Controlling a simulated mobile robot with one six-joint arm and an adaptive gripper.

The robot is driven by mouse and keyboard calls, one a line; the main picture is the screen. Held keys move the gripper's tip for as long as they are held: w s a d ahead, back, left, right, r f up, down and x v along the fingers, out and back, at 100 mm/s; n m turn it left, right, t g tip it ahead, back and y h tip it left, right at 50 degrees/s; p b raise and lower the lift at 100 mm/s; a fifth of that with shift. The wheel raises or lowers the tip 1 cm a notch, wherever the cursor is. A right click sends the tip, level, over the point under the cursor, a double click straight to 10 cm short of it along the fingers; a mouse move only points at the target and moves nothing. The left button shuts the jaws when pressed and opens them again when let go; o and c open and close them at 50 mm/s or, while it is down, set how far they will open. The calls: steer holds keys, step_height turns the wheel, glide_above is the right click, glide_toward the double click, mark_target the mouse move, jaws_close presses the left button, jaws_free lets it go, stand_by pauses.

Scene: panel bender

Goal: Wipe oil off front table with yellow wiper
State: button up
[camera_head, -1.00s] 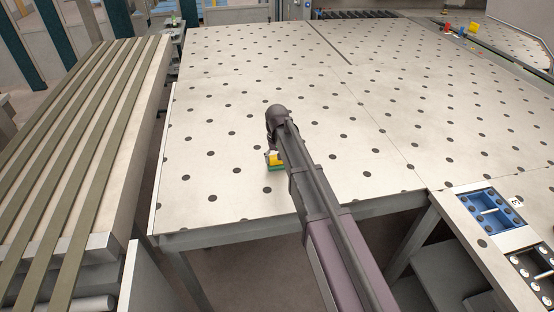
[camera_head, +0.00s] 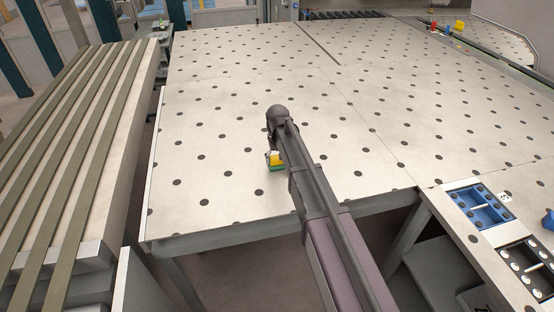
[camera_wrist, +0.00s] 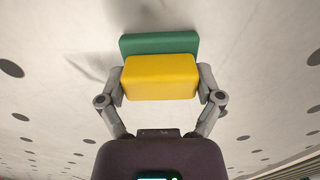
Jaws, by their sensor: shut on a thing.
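The yellow wiper (camera_wrist: 160,78) is a yellow block with a green base, clamped between the two fingers of my gripper (camera_wrist: 162,84) in the wrist view. In the head view the wiper (camera_head: 275,160) shows small below my gripper (camera_head: 273,152), at or just above the front part of the table (camera_head: 215,150). I cannot tell whether its green base touches the surface. The table is pale with rows of dark round dots. No oil patch can be made out clearly; part of the table is hidden behind my arm.
A slatted conveyor-like bench (camera_head: 75,150) stands along the left. A blue tray (camera_head: 478,207) and a dark tray (camera_head: 528,265) sit at the right front. Small red and yellow objects (camera_head: 459,26) lie at the far right. The tabletop around my gripper is clear.

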steer(key=shift+w+d+f, duration=0.1)
steer(key=shift+w+d, duration=0.15)
steer(key=shift+d, duration=0.65)
steer(key=shift+w+d, duration=0.25)
steer(key=shift+d, duration=0.6)
steer(key=shift+d, duration=0.15)
steer(key=shift+w+d, duration=0.3)
steer(key=shift+d, duration=0.5)
steer(key=shift+w+d, duration=0.3)
steer(key=shift+d, duration=0.45)
steer(key=shift+d, duration=0.1)
steer(key=shift+w+d, duration=0.25)
steer(key=shift+d, duration=0.6)
steer(key=shift+w+d, duration=0.25)
steer(key=shift+d, duration=0.55)
step_height(320, 180, up, 6)
steer(key=p, duration=0.5)
steer(key=shift+p, duration=0.35)
